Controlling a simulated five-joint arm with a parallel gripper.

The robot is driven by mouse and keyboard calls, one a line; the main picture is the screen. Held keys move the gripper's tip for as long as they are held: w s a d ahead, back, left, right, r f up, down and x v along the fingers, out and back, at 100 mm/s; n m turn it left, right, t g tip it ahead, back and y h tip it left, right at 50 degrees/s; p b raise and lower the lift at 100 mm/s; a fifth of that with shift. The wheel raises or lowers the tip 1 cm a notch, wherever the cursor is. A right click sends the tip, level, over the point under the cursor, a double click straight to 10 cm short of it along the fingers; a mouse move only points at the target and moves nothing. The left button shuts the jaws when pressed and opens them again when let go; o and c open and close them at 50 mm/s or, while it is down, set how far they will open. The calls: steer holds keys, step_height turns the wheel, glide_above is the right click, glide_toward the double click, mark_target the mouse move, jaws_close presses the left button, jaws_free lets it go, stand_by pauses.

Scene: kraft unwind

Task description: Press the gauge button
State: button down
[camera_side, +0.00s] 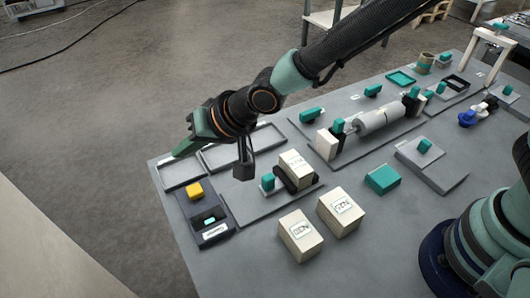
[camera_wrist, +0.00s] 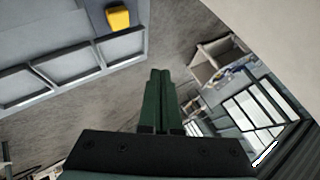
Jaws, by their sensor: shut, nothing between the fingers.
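The gauge (camera_side: 205,218) is a dark blue box at the table's left corner with a small lit display. Its yellow button (camera_side: 194,190) is at the far end of the box. The yellow button also shows at the top of the wrist view (camera_wrist: 118,17), left of the fingertips. My gripper (camera_side: 180,151) is shut and empty, with its fingers side by side. In the side view it is above the table's far left edge, up and to the left of the button and apart from it. My gripper's fingers point at the floor past the table edge in the wrist view (camera_wrist: 160,75).
Grey trays (camera_side: 240,146) line the table's far edge. Two cream boxes (camera_side: 300,235) (camera_side: 340,212) stand right of the gauge. A fixture with a teal knob (camera_side: 268,182) and another box is behind them. A white roll (camera_side: 378,121) on a stand is further right.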

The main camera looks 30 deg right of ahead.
mark_target(199, 191)
steer(key=shift+f, duration=4.35)
steer(key=shift+d+f, duration=0.1)
steer(key=shift+f, duration=0.3)
steer(key=shift+f, duration=0.55)
steer(key=shift+r, duration=1)
steer(key=shift+r, duration=2.5)
